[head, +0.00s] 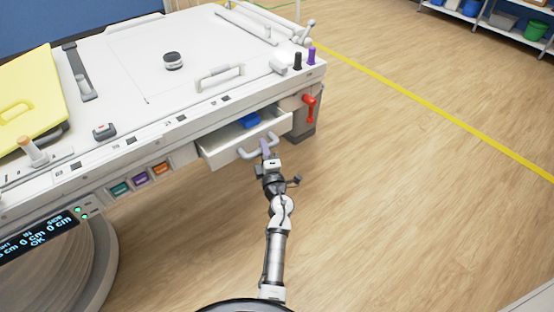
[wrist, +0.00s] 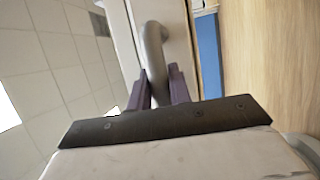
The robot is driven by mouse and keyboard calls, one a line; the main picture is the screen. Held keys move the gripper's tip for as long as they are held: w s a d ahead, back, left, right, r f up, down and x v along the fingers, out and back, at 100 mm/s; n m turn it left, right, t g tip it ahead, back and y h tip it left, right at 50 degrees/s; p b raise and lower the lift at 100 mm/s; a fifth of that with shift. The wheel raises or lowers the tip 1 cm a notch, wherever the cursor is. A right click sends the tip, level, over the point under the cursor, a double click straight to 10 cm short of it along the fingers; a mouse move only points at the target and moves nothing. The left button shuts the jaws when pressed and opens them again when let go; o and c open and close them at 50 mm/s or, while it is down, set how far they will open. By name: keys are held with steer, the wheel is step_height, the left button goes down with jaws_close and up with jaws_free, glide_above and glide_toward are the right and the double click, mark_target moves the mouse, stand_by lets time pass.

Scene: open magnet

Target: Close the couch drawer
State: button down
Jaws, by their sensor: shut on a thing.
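The couch drawer (head: 220,153) is a white tray-like drawer pulled out from the side of the white couch (head: 130,70). A blue item (head: 250,120) lies inside it. A grey curved handle (head: 249,154) is on the drawer's front. My gripper (head: 265,150) is at the drawer front, on the right part of the handle. In the wrist view, the two purple fingers of my gripper (wrist: 158,92) stand on either side of the handle bar (wrist: 153,50), shut on it. The inside of the drawer is partly hidden by its front wall.
A red lever (head: 309,108) is on the couch's end, right of the drawer. Teal, purple and orange buttons (head: 141,179) sit left of the drawer. Wooden floor (head: 390,200) is clear to the right, crossed by a yellow line (head: 420,100).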

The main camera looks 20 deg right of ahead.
steer(key=w, duration=0.2)
steer(key=w+a, duration=0.1)
steer(key=w, duration=0.1)
steer(key=w+a+b, duration=0.1)
steer(key=w, duration=0.2)
steer(key=shift+a, duration=0.25)
steer(key=shift+w+a, duration=0.15)
steer(key=shift+w, duration=0.3)
steer(key=shift+r, duration=0.2)
steer(key=shift+w+a, duration=0.1)
steer(key=c, duration=1.7)
jaws_free()
steer(key=shift+c, duration=0.2)
steer(key=o, duration=0.4)
steer(key=shift+w+f, duration=0.1)
steer(key=shift+f, duration=0.05)
steer(key=shift+o, duration=0.2)
steer(key=s+f, duration=0.2)
steer(key=s, duration=1.1)
steer(key=shift+s+a+f, duration=0.2)
steer(key=shift+s+a, duration=0.1)
steer(key=shift+s, duration=0.05)
